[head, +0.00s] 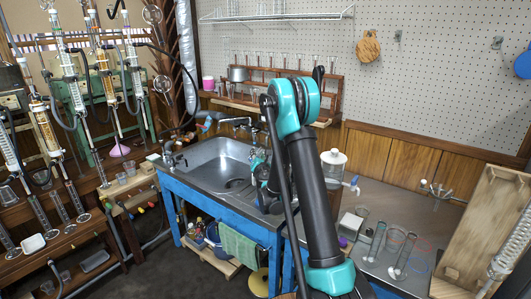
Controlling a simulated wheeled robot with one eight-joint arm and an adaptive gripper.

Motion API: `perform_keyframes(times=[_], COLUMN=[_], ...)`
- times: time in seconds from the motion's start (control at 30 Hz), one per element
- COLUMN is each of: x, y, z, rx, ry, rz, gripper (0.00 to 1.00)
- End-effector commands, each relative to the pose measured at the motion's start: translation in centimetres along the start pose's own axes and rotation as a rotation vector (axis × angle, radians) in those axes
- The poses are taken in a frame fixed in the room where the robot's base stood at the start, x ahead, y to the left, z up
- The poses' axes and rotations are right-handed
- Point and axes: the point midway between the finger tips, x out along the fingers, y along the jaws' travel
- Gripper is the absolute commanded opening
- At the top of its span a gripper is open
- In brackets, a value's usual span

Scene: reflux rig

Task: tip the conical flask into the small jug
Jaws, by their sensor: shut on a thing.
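My arm rises from the bottom of the head view, bends at a teal elbow and runs down behind itself over the sink's right side. Teal and black wrist parts show there, beside the upright link. My gripper's fingers are hidden behind the arm, so what they hold does not show. I cannot pick out the conical flask or the small jug with certainty. Clear glassware stands on the right-hand bench (390,190), including a small glass vessel (362,212) and a wider beaker (397,235); either could be hard to name at this size.
A steel sink (205,165) sits in a blue-framed bench, with a tap (237,122) behind it. A lidded glass jar (333,163), glass cylinders (375,242) and a wooden board (483,225) crowd the right bench. Glass condensers (75,95) hang at left.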

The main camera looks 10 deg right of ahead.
Motion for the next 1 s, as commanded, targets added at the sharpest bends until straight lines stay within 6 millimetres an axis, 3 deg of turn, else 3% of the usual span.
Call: perform_keyframes(times=[0.4, 1.0], x=[1.2, 1.3], y=[1.8, 2.2], z=[-3.8, -4.3], rx=[0.392, 0.59], ry=[-0.007, -0.01], rz=[0.002, 0.003], gripper=[0.04, 0.04])
